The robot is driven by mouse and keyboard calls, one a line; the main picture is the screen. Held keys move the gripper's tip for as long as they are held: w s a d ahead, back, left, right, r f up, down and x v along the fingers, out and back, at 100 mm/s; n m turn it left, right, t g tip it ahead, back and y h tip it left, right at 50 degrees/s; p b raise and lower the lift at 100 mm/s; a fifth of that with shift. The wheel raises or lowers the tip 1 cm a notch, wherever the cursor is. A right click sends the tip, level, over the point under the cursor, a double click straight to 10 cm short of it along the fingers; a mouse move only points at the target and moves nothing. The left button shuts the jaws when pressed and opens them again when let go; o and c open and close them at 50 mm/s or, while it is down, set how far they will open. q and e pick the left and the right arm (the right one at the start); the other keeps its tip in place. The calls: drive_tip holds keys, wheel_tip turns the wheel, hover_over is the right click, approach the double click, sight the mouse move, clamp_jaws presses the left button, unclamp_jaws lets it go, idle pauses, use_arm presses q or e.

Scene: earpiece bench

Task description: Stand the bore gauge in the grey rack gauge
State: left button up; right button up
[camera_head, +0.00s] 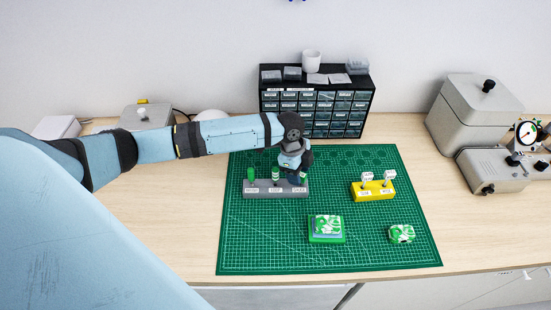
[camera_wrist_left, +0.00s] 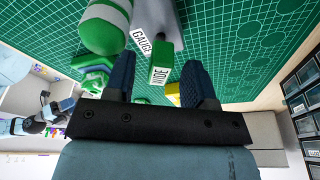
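The grey rack (camera_head: 262,194) lies on the green mat, with labels along its front. My left gripper (camera_head: 296,172) is over its right end, the end labelled GAUGE in the left wrist view. There, a green block-shaped handle marked WIDE (camera_wrist_left: 161,68), apparently the bore gauge, is between the two fingers of my left gripper (camera_wrist_left: 160,82). Gaps show on both sides, so the fingers are open around it. It appears upright at the rack's GAUGE end; its lower part and seating are hidden. My right gripper is not in view.
A green piece (camera_head: 251,174) and a green-white striped piece (camera_head: 275,174) stand in the rack. A yellow rack (camera_head: 373,192) with white-tagged pieces is to the right. Two green-white patterned items (camera_head: 326,229) (camera_head: 401,233) lie nearer the front. A drawer cabinet (camera_head: 345,115) stands behind.

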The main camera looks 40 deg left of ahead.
use_arm(q)
drive_tip(key=shift+r, duration=0.1)
drive_tip(key=b+v, duration=0.2)
drive_tip(key=v, duration=1.1)
drive_tip(key=shift+r, duration=0.3)
drive_tip(key=shift+s, duration=0.1)
